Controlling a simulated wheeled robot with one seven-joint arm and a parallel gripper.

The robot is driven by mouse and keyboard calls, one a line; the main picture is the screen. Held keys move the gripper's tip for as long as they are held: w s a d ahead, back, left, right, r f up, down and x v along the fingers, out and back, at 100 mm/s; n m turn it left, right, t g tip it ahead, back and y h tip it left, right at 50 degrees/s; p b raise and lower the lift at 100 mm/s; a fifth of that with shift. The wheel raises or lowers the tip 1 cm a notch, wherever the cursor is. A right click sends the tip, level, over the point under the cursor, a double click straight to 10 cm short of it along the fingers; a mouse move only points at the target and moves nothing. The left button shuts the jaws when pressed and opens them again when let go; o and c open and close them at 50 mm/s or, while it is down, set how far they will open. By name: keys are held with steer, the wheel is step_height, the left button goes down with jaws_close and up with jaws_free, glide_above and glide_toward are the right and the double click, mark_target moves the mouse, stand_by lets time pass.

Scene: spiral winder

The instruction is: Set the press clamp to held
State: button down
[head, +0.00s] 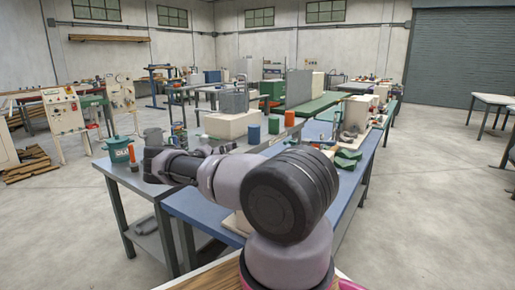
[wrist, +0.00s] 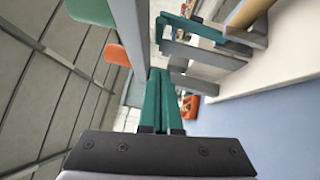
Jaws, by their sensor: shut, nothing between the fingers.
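My gripper (wrist: 167,75) shows in the wrist view as two teal fingers lying side by side, shut with nothing between them. Beyond the fingertips is a grey metal frame with bars (wrist: 195,55), and a teal U-shaped piece (wrist: 188,28) is at its upper part. A tan roller-like piece (wrist: 248,15) sits at the upper right. I cannot tell which of these parts is the press clamp or what setting it has. The fingertips appear apart from the frame. In the head view my arm reaches left over the benches; its finger state is too small to read there.
A blue benchtop (wrist: 260,125) fills the wrist view's right side. A small orange-red item (wrist: 190,104) lies beyond the fingers. In the head view, a green bucket (head: 118,150) stands at the left bench's edge, and an orange cylinder (head: 289,118) stands behind my arm. Open floor lies right.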

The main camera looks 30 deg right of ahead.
steer(key=shift+w+a+f+n+h, duration=0.15)
steer(key=shift+w+f+n+h, duration=0.2)
steer(key=shift+f, duration=0.2)
steer(key=shift+w+a+f+n+h, duration=0.15)
steer(key=shift+w+f+n+h, duration=0.15)
steer(key=shift+f, duration=0.2)
steer(key=s+a+x, duration=0.1)
steer(key=s+x, duration=0.1)
steer(key=x, duration=1.1)
steer(key=shift+s+r, duration=0.25)
steer(key=shift+s, duration=0.05)
steer(key=shift+a, duration=0.1)
